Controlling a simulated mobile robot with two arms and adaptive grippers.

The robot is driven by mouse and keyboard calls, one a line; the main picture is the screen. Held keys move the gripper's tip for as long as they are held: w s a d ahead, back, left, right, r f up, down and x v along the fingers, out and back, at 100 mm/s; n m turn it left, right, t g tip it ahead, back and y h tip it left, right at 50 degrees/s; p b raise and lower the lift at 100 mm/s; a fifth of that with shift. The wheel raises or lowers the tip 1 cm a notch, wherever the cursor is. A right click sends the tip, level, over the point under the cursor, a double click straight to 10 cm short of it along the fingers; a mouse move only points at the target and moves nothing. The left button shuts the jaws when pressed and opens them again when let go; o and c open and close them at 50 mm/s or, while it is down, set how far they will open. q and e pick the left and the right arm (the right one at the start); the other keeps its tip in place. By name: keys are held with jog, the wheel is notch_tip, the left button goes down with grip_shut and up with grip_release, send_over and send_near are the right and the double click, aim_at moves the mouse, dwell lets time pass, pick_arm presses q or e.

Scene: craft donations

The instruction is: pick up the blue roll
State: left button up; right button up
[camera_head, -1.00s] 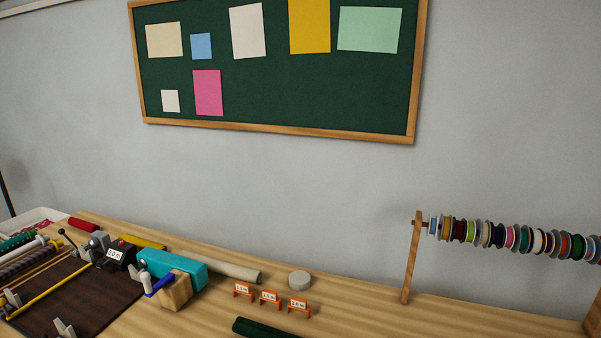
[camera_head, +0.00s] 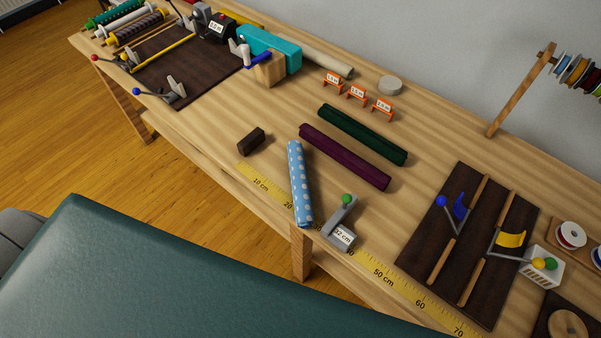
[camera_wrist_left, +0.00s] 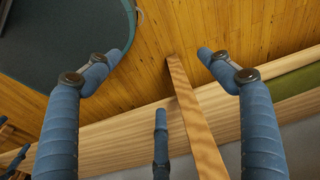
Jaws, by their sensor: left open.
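The blue roll (camera_head: 298,180), light blue with white dots, lies on the wooden table near its front edge in the head view. Its near end rests across the yellow measuring strip (camera_head: 385,277), beside a grey stop (camera_head: 343,238) with a green knob and a "32 cm" label. My left gripper (camera_wrist_left: 162,55) shows only in the left wrist view; its fingers are spread, with nothing between them. The blue roll is not seen in that view. My right gripper is not in view.
A maroon roll (camera_head: 344,157) and a dark green roll (camera_head: 362,134) lie behind the blue roll. A small dark block (camera_head: 251,141) is left of it. A dark board (camera_head: 420,252) with rails stands right. In the wrist view, a wooden beam (camera_wrist_left: 190,115) passes below my fingers.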

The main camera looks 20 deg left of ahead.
pick_arm(q)
jog(key=w+d+r+t+p, duration=0.1)
jog(key=w+r, duration=0.3)
jog(key=r, duration=0.4)
jog(key=w+d+r, duration=0.1)
jog(key=w+r, duration=0.3)
jog(key=r, duration=0.3)
notch_tip(320, 180, up, 20)
jog(key=w+d+t+p, duration=0.1)
jog(key=p, duration=0.1)
jog(key=w+d+r+n+h, duration=0.2)
jog(key=w+d+r+h, duration=0.3)
jog(key=w+d, duration=0.55)
jog(key=n+g+y, duration=0.3)
jog(key=n, duration=0.2)
send_near(304, 193)
jog(key=shift+s+d+f, duration=0.1)
jog(key=shift+s+d, duration=0.05)
jog(key=shift+d, duration=0.45)
jog(key=shift+a+f, duration=0.15)
jog(key=x, duration=0.6)
jog(key=p+x, duration=0.1)
jog(key=x, duration=0.1)
jog(key=p+x, duration=0.1)
jog(key=shift+a+f, duration=0.25)
jog(key=shift+a, duration=0.1)
jog(key=shift+d+f, duration=0.1)
jog(key=shift+f, duration=0.4)
jog(key=c, duration=1.5)
